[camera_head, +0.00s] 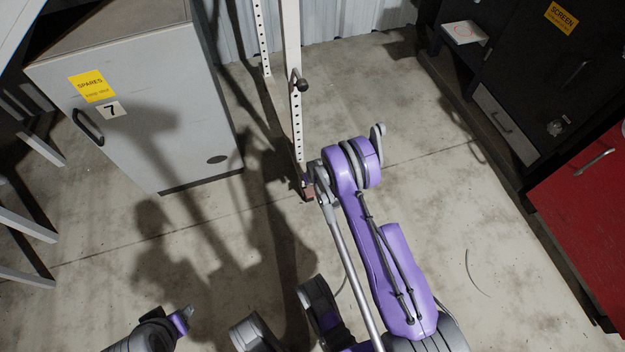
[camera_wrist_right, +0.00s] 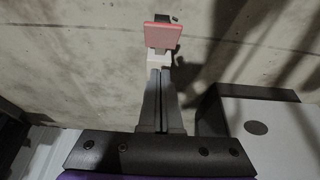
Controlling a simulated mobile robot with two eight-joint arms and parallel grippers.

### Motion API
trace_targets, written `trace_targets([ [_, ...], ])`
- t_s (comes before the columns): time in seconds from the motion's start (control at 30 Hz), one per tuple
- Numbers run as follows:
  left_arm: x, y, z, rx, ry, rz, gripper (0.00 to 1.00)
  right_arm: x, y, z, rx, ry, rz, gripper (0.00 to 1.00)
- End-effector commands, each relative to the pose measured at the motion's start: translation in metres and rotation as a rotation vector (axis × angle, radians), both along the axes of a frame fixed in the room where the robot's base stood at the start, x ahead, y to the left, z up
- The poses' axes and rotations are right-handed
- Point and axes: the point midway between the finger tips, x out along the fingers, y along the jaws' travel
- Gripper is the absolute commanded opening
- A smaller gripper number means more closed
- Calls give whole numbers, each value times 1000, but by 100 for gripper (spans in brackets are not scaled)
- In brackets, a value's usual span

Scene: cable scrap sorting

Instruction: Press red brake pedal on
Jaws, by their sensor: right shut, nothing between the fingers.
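The red brake pedal (camera_wrist_right: 164,36) is a flat red pad at the top middle of the right wrist view, just beyond the fingertips of my right gripper (camera_wrist_right: 160,72). The gripper's two grey fingers are together, with nothing between them. A pale block sits between the tips and the pad; I cannot tell whether the tips touch the pedal. In the head view only a small reddish part (camera_head: 309,194) shows at the foot of the post, beside my purple right wrist, which hides the fingers. My left gripper (camera_head: 187,312) is at the lower left; its jaws are unclear.
A grey cabinet (camera_head: 160,125) stands to the left. Black cabinets (camera_head: 515,85) and a red cabinet (camera_head: 590,205) line the right. The concrete floor (camera_head: 490,230) between is mostly clear.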

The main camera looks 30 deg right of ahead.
Motion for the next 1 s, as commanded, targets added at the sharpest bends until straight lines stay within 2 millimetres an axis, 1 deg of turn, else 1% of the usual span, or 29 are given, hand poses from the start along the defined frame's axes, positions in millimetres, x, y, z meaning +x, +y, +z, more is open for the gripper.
trace_targets([
  [0.03,1,0,-4,0,0,0,50,5,-1,-13,0,0,0,0],
  [0.13,2,0,-8,0,0,0,50,10,-2,-30,0,0,0,0],
  [0.2,2,0,-11,0,0,0,50,3,-1,-40,0,0,0,0],
  [0.33,3,0,-13,0,-1,0,50,-3,1,-53,0,0,0,0],
  [0.5,3,0,-14,0,-1,0,50,-7,2,-60,0,0,0,0],
  [0.87,3,0,-14,0,-1,0,50,-7,2,-61,0,0,0,0],
  [0.97,3,0,-13,0,-1,0,50,-7,2,-66,0,0,0,0],
  [1.0,3,0,-13,0,-1,0,50,-9,2,-71,0,1,0,0],
])
